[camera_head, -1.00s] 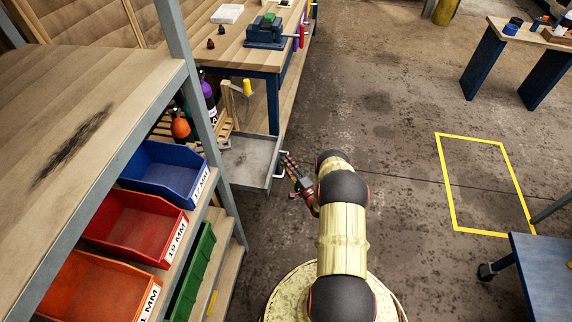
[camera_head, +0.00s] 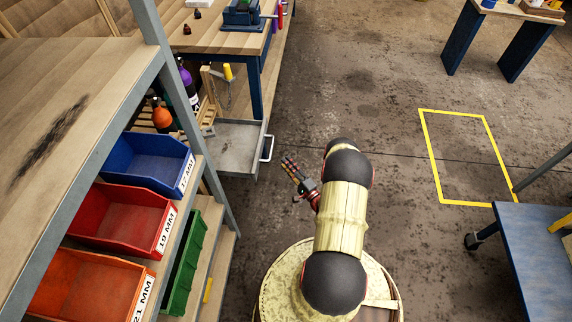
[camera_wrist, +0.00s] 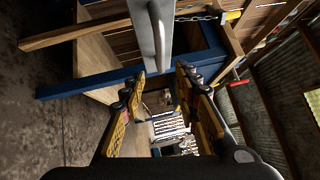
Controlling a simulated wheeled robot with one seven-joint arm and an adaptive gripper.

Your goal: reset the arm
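My gripper (camera_head: 291,164) is over the floor in the head view, to the right of an open grey drawer (camera_head: 232,148) under the workbench, and apart from it. In the wrist view my gripper (camera_wrist: 162,75) has its two yellow-and-black fingers spread apart with nothing held between them. The drawer's pale front and handle (camera_wrist: 163,35) show beyond the fingertips in the wrist view. The handle also shows in the head view (camera_head: 268,148), with a gap between it and my fingers.
A shelf with blue (camera_head: 150,165), red (camera_head: 123,222) and orange (camera_head: 92,290) bins stands at the left. The wooden workbench (camera_head: 205,42) is behind the drawer. A blue table (camera_head: 535,250) stands at the lower right. A yellow floor outline (camera_head: 470,204) and open floor lie to the right.

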